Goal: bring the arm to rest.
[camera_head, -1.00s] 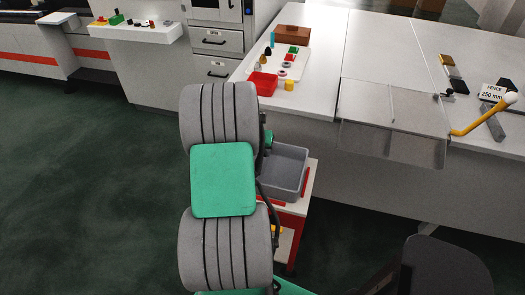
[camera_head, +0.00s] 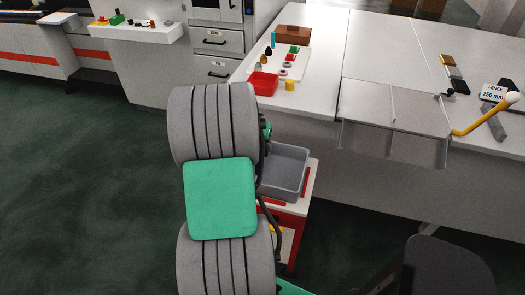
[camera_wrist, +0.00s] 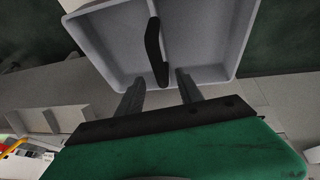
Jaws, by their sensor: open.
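My arm, grey with a green cover, rises in the left middle of the head view and hides my gripper there. In the wrist view my gripper (camera_wrist: 160,90) is open, its two dark fingers apart with nothing held between them. Beyond the fingertips is a grey bin (camera_wrist: 205,75). A black elongated piece (camera_wrist: 153,50) shows against the bin, between the lines of the fingers; I cannot tell what it is. In the head view the grey bin (camera_head: 284,173) stands on a red and white cart (camera_head: 297,215), partly hidden by my arm.
A white worktable (camera_head: 310,105) carries a red tray (camera_head: 262,82), a yellow piece (camera_head: 289,85) and other small parts. A clear guard (camera_head: 395,140) and a yellow lever (camera_head: 475,128) are at the right. A dark chair (camera_head: 445,265) stands front right. Green floor lies free at left.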

